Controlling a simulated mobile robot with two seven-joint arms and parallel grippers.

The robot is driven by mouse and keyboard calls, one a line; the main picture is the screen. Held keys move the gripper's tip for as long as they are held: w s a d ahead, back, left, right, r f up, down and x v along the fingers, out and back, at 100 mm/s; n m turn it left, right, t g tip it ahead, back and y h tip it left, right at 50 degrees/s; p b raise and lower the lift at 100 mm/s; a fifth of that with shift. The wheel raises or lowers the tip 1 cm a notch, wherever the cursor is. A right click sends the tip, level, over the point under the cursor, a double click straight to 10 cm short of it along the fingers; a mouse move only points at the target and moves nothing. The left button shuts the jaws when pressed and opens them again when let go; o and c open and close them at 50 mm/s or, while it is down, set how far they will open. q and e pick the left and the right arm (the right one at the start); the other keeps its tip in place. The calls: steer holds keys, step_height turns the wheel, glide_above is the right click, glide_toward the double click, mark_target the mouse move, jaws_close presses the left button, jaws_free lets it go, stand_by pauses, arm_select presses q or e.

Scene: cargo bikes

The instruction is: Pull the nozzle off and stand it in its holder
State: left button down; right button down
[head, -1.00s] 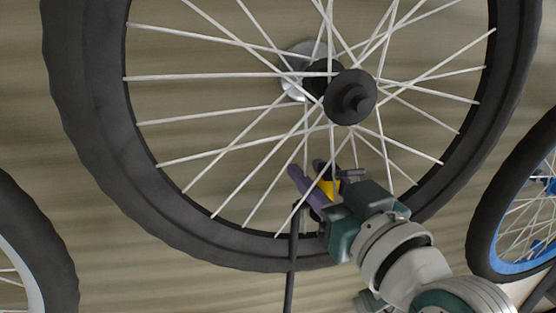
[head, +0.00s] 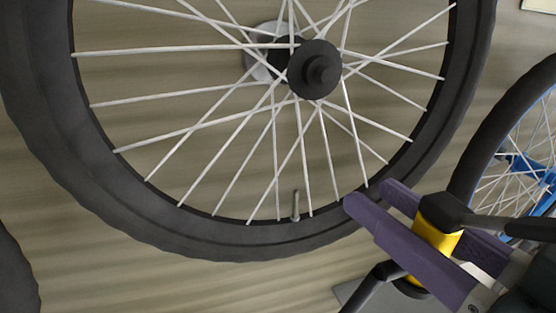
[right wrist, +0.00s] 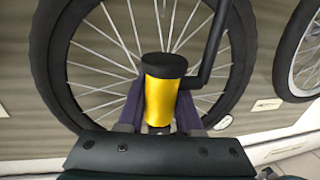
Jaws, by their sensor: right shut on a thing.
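The nozzle is a yellow cylinder with a black head (head: 437,238). It also fills the middle of the right wrist view (right wrist: 162,96). My right gripper (head: 371,198) is shut on it, with one purple finger on either side. The nozzle is off to the lower right of the wheel's valve stem (head: 296,206), which stands bare on the inside of the rim. A black hose (right wrist: 213,45) runs from the nozzle. I cannot make out the holder. My left gripper is not in view.
The large spoked wheel with its black tyre (head: 130,215) fills the middle of the head view. A grey flat piece (head: 352,291) shows partly behind the nozzle.

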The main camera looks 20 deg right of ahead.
steer(key=shift+v, duration=0.85)
steer(key=p+v, duration=0.1)
steer(key=v, duration=0.6)
steer(key=shift+s, duration=0.25)
steer(key=p, duration=0.4)
glide_toward(451, 252)
steer(key=shift+w+a, duration=0.15)
steer(key=shift+w, duration=0.2)
